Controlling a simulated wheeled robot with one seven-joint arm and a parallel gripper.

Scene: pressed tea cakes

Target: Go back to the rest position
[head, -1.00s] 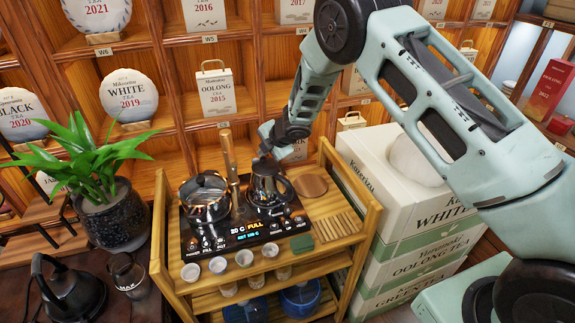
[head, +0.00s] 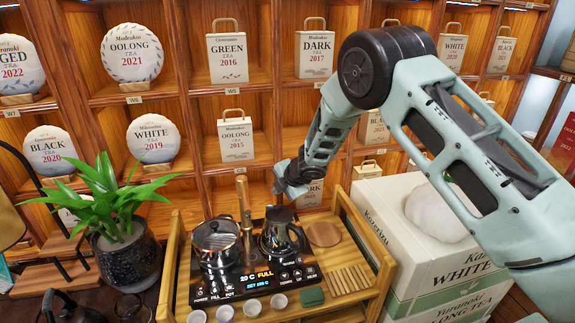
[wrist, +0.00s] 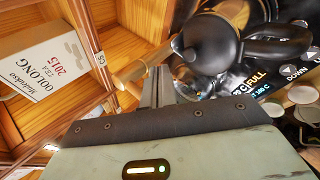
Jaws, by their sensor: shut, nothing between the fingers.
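My gripper (head: 282,190) is above the tea cart, just over and beside the black kettle (head: 281,238) in the head view. In the wrist view the fingers of my gripper (wrist: 160,75) are together and empty, with the black kettle (wrist: 212,42) just beyond them to the right. The kettle stands on the black heating panel (head: 250,287), whose display is lit. A glass pot (head: 216,246) with a dark lid stands on the panel to the left of the kettle.
Wooden shelves (head: 190,105) with tea cakes and boxes rise behind the cart. Stacked white boxes (head: 385,225) stand right of the cart. A potted plant (head: 125,255) is at the left. Small white cups (head: 252,307) line the cart's front. Open air lies above the cart.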

